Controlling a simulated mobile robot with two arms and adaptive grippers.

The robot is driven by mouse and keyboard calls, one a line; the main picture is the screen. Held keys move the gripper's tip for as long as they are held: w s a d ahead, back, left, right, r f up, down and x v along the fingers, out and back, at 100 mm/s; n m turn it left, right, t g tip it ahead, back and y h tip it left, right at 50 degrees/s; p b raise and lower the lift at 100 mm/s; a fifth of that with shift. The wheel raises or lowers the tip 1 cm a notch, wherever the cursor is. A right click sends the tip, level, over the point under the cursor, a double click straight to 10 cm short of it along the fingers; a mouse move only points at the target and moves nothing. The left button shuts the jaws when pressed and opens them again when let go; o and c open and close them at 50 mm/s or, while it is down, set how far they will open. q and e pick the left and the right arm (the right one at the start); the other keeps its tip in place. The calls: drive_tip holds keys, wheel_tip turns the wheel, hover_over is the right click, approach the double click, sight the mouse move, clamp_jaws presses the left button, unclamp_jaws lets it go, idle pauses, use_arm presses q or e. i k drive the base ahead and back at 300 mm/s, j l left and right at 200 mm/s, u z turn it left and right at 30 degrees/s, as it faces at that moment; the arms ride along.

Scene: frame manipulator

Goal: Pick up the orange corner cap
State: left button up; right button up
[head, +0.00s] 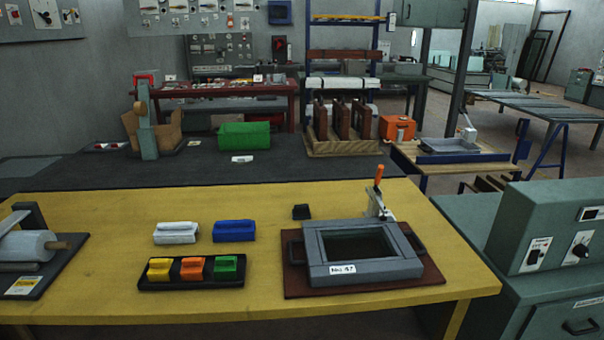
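The orange corner cap (192,268) sits in the middle of a black tray (150,284) on the yellow table. A yellow cap (159,268) is on its left and a green cap (226,267) on its right in the same tray. A white block (175,233) and a blue block (234,231) lie just behind the tray. Neither of my grippers shows in the head view.
A grey frame fixture (315,270) with an orange-handled clamp (378,190) stands on a brown board to the right. A small black block (301,212) lies behind it. A roll holder (35,246) stands at the left edge.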

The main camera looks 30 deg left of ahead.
sight(191, 269)
drive_tip(key=j+u, duration=0.15)
drive_tip(key=u, duration=1.6)
